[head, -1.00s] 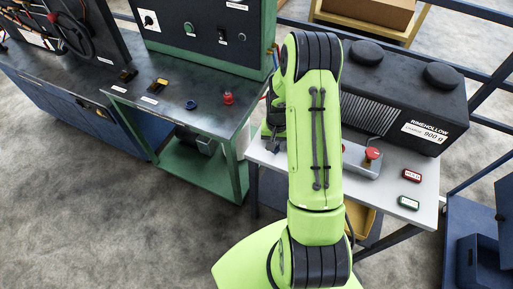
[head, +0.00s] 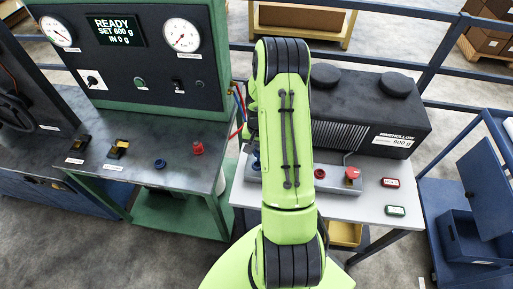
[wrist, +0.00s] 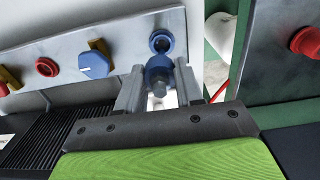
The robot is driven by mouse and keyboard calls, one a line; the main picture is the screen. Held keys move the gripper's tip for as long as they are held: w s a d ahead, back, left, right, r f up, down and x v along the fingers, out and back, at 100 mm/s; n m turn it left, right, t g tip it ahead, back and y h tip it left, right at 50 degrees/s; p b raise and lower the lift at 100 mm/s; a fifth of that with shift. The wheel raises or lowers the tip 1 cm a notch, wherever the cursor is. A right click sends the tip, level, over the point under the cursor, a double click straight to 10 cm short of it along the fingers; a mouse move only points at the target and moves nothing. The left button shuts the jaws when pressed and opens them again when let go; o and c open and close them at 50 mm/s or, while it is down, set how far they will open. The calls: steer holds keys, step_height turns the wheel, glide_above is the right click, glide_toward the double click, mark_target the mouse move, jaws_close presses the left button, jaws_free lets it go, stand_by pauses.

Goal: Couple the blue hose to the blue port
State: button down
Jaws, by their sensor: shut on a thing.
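My gripper (wrist: 158,82) is shut on the blue hose's end (wrist: 158,70), a blue collar with a grey metal tip, in the wrist view. The blue port (wrist: 160,42), a blue ring with a dark opening, is on the grey metal block just beyond the hose end. The hose end sits close in front of the port and lines up roughly with it; I cannot tell whether they touch.
Beside the port are a blue knob (wrist: 95,65), a red port (wrist: 46,67) and yellow levers. The block stands on a pale table (head: 345,205) before a black unit (head: 365,105). The green bench (head: 150,185) at left has a display reading READY, SET 600 g, IN 0 g.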

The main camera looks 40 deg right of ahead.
steer(key=shift+w+f, duration=0.3)
steer(key=shift+f, duration=0.2)
steer(key=shift+s+f+b, duration=0.1)
steer(key=shift+f+b, duration=1.7)
steer(key=shift+f, duration=0.7)
steer(key=shift+b, duration=0.5)
steer(key=shift+f+b, duration=0.5)
steer(key=c, duration=0.6)
jaws_free()
steer(key=shift+c, duration=0.2)
